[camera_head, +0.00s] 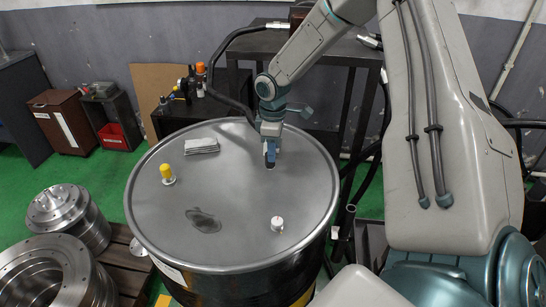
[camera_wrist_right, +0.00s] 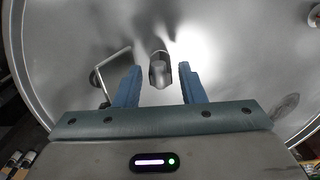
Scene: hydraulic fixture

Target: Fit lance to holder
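My right gripper (camera_head: 270,160) reaches down over the back part of the grey drum top (camera_head: 235,225). In the right wrist view its two blue fingers (camera_wrist_right: 159,85) stand apart. A small grey rounded piece (camera_wrist_right: 160,72) shows between them, with a gap on both sides; I cannot tell whether it is part of the lance or the holder. A thin bent bar (camera_wrist_right: 112,68) lies left of the fingers in that view. Neither the lance nor the holder can be made out surely. My left gripper is not in view.
A black hose (camera_head: 222,50) curves behind. Metal cylinders (camera_head: 68,215) stand on a pallet at left.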

